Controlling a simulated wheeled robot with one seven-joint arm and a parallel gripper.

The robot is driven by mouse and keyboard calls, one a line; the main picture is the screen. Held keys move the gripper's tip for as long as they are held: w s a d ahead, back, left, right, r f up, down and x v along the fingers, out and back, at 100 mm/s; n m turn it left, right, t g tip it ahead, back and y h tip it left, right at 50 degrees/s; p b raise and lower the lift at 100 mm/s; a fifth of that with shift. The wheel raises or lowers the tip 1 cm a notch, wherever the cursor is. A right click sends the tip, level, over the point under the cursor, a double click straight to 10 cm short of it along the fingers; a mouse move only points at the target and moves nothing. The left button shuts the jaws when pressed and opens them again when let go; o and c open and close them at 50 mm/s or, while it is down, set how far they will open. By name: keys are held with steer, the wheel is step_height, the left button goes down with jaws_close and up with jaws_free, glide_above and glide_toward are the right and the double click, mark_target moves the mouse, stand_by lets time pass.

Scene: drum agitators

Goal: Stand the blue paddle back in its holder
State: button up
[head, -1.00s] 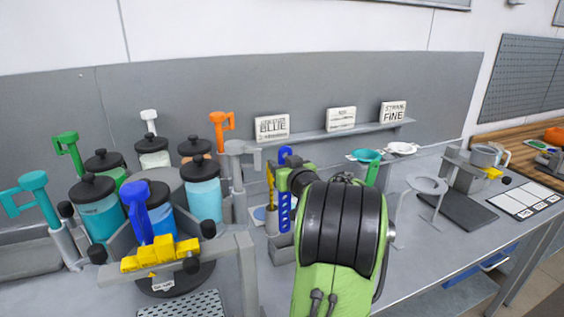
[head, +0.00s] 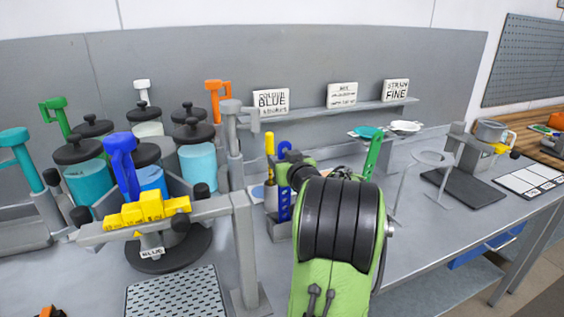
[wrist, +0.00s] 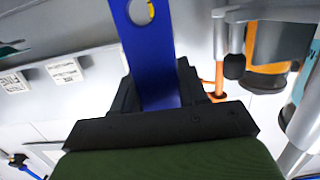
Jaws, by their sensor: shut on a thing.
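In the head view my green and black arm hides most of the gripper. A grey box-like holder (head: 279,231) stands at the paddle's lower end. I cannot tell whether the paddle's end is inside it or just in front.
A yellow-handled tool (head: 269,147) stands beside the blue paddle. A green perforated bar (head: 373,157) rises to the right of my arm. At left, a rack of lidded jars has a blue handle (head: 122,165) and a yellow clamp (head: 148,209) on a grey frame. A shelf (head: 330,109) runs behind.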

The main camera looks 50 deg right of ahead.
steer(key=shift+f, duration=0.3)
steer(key=o, duration=1.1)
steer(key=shift+o, duration=0.2)
steer(key=shift+s, duration=0.1)
steer(key=b+v, duration=0.2)
steer(key=v, duration=1.3)
steer(key=shift+s+a, duration=0.2)
steer(key=shift+s, duration=0.1)
